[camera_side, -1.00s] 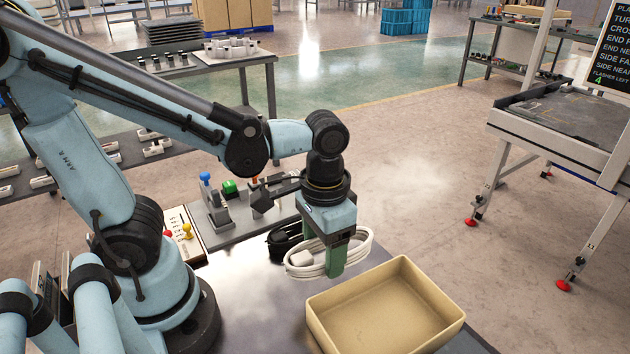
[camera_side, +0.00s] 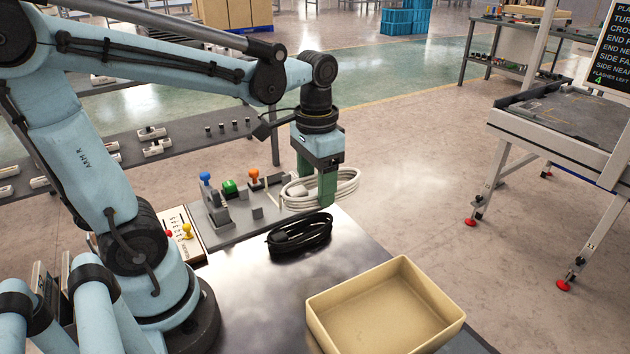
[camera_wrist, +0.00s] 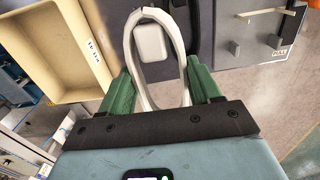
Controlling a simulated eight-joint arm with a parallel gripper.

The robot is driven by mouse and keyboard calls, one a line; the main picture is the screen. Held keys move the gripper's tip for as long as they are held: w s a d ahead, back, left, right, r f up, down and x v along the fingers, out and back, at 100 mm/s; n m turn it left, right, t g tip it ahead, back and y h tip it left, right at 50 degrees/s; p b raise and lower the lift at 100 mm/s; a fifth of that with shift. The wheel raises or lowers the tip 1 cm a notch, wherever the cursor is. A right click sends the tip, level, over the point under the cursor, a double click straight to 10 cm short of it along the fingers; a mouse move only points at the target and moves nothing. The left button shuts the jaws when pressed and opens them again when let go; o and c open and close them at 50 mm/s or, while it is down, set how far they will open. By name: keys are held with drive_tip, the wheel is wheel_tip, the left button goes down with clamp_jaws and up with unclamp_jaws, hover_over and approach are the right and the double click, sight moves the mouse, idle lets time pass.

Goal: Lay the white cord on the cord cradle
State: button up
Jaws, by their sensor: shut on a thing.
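The white cord (camera_side: 349,187) is a coiled bundle held between the green fingers of my gripper (camera_side: 316,186) in the side view. It hangs at the far end of the dark table, beyond the black cord. In the wrist view, its white loop (camera_wrist: 184,78) and a white plug block (camera_wrist: 150,42) show between the fingers of my gripper (camera_wrist: 158,78). My gripper is shut on the cord and points down. I cannot tell whether the coil touches the surface below. I cannot pick out the cord cradle for certain; the gripper and cord hide part of the far table end.
A coiled black cord (camera_side: 300,234) lies on the dark table (camera_side: 245,290). A tan bin (camera_side: 385,310) stands at the front right. A grey fixture (camera_side: 217,212) with blue, green and orange parts stands left of the gripper. Bare table lies between the black cord and bin.

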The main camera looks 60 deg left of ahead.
drive_tip(key=a+r, duration=0.1)
drive_tip(key=a, duration=0.8)
drive_tip(key=shift+w+a, duration=0.2)
drive_tip(key=shift+a, duration=0.15)
drive_tip(key=a, duration=0.2)
drive_tip(key=s+a, duration=0.1)
drive_tip(key=a, duration=0.2)
drive_tip(key=s+a, duration=0.1)
drive_tip(key=a, duration=0.1)
drive_tip(key=shift+a+r, duration=0.3)
drive_tip(key=shift+s+a, duration=0.1)
drive_tip(key=shift+a, duration=0.25)
clamp_jaws()
drive_tip(key=shift+a+f, duration=0.1)
drive_tip(key=shift+f, duration=6.55)
drive_tip(key=o, duration=1.4)
unclamp_jaws()
